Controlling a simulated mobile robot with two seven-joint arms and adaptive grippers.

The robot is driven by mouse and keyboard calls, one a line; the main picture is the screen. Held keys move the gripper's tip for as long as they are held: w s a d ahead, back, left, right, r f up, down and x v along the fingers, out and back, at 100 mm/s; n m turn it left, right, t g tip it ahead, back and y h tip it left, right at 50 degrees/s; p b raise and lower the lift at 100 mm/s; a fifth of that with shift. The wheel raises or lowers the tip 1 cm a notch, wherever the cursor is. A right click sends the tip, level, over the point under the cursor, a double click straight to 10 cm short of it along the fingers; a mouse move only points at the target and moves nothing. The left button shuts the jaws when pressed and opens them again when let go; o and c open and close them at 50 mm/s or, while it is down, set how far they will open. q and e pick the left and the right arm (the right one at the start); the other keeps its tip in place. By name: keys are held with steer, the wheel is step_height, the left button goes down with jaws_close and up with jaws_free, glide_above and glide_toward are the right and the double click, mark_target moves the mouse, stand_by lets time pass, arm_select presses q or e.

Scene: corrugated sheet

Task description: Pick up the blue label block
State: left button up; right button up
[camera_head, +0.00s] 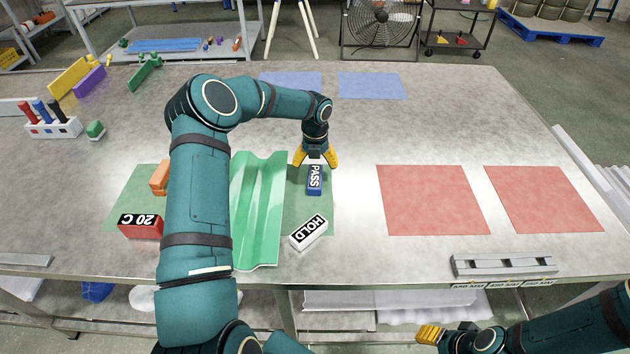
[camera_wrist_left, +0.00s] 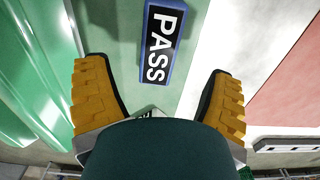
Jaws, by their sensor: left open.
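The blue label block (camera_head: 314,181) carries a black label reading PASS and lies on the green mat, right of the green corrugated sheet (camera_head: 258,210). My left gripper (camera_head: 316,160) is open, with its yellow fingers at the far end of the block. In the left wrist view the block (camera_wrist_left: 162,42) shows ahead of the spread fingers (camera_wrist_left: 160,95), roughly between their lines, and nothing is held. My right gripper (camera_head: 430,334) is at the bottom right, away from the block; its opening does not show clearly.
A red 20 C block (camera_head: 141,226) and an orange block (camera_head: 159,178) are at the left. Red mats (camera_head: 433,200) lie to the right, mostly bare. A grey slotted rail (camera_head: 503,265) is at the front edge.

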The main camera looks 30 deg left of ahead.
mark_target(315, 176)
arm_select(q)
steer(key=shift+f+b, duration=0.45)
steer(key=shift+f, duration=2.55)
steer(key=c, duration=1.3)
